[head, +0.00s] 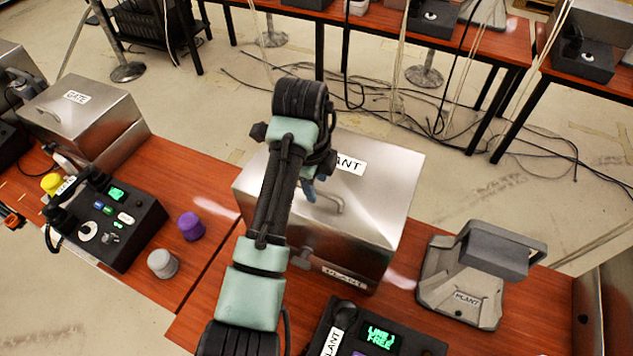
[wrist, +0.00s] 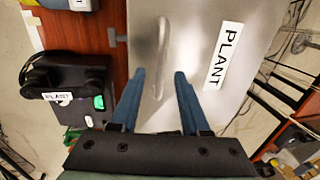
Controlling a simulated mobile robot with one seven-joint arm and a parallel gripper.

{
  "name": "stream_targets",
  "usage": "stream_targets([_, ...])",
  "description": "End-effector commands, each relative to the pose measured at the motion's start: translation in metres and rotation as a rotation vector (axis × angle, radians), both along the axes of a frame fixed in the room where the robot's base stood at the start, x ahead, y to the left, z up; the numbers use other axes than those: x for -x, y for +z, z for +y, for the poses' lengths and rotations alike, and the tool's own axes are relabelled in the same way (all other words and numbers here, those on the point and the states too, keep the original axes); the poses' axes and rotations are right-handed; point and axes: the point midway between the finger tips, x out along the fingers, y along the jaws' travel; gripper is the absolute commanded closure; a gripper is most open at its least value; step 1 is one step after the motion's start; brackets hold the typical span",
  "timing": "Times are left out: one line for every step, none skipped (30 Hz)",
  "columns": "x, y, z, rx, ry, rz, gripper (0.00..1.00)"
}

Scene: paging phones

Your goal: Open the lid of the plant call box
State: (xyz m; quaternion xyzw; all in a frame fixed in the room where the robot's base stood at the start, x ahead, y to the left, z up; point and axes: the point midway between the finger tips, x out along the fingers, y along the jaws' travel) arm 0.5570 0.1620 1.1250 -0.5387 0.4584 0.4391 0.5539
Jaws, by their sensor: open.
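The plant call box (head: 375,215) is a brushed steel box with a PLANT label, in the middle of the head view. Its lid is down. A bent metal handle (head: 332,201) stands on the lid; in the wrist view the handle (wrist: 162,45) runs lengthwise. My gripper (head: 309,190) is over the lid at the handle, partly hidden by my arm. In the wrist view its two blue fingers (wrist: 159,74) are open, and the handle's near end shows between them. I cannot tell how far the fingers are above the lid.
A dark PLANT phone (head: 375,335) lies in front of the box. A grey PLANT cradle (head: 465,285) stands to the right. At left are a GATE box (head: 85,115), a GATE phone (head: 105,220), and purple (head: 191,226) and grey (head: 162,264) knobs.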

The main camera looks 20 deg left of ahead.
Motion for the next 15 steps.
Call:
stream_targets([-0.0007,-0.004,-0.0005,0.0,-0.001,0.001,0.54])
stream_targets([-0.001,-0.0063,-0.0004,0.0,-0.001,0.002,0.54])
stream_targets([-0.0016,-0.0087,-0.0005,0.0,-0.001,0.001,0.54])
stream_targets([-0.002,-0.0099,-0.0004,-0.001,-0.001,0.0,0.54])
stream_targets([-0.0022,-0.0109,-0.0004,-0.001,-0.001,-0.001,0.54])
stream_targets([-0.0025,-0.0116,-0.0004,-0.001,-0.001,-0.001,0.54])
stream_targets([-0.0025,-0.0121,-0.0003,-0.001,-0.001,-0.001,0.54])
stream_targets([-0.0026,-0.0123,-0.0003,-0.001,-0.001,-0.001,0.54])
stream_targets([-0.0027,-0.0124,-0.0003,-0.001,-0.001,-0.001,0.54])
stream_targets([-0.0027,-0.0124,-0.0003,-0.001,-0.001,-0.001,0.54])
stream_targets([-0.0026,-0.0124,-0.0003,-0.001,-0.001,-0.001,0.54])
stream_targets([-0.0026,-0.0124,-0.0003,-0.001,0.0,-0.001,0.54])
stream_targets([-0.0025,-0.0123,-0.0004,-0.001,0.0,-0.001,0.54])
stream_targets([-0.0025,-0.0123,-0.0004,-0.001,0.0,-0.001,0.6])
stream_targets([-0.0025,-0.0123,-0.0003,-0.001,0.0,-0.001,0.67])
